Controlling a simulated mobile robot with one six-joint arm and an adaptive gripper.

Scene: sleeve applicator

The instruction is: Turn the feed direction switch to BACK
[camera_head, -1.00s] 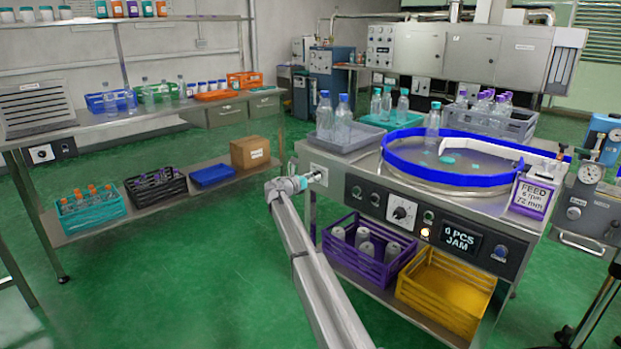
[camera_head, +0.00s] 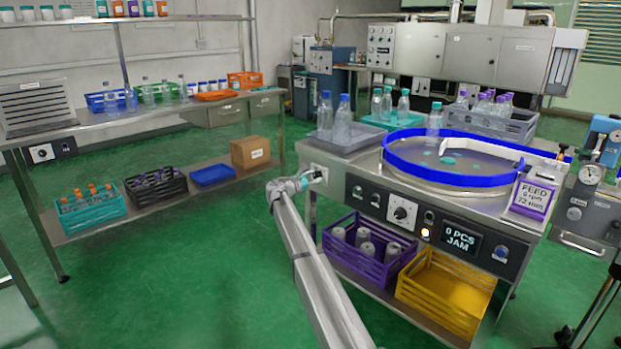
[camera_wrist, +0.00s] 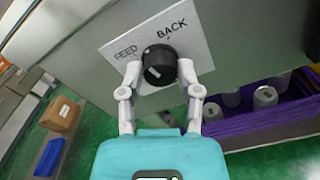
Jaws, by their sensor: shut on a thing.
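The feed direction switch is a black round knob (camera_wrist: 159,64) on a white plate (camera_wrist: 122,52) in the wrist view. In the head view my gripper (camera_head: 310,179) is at the left end of the machine and hides most of the switch.
The machine (camera_head: 350,170) carries a blue-rimmed bowl (camera_head: 400,168) and a display (camera_head: 461,242) reading 0 PCS JAM. A purple crate (camera_head: 345,255) and a yellow crate (camera_head: 440,290) sit below. Green floor is open left of the arm.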

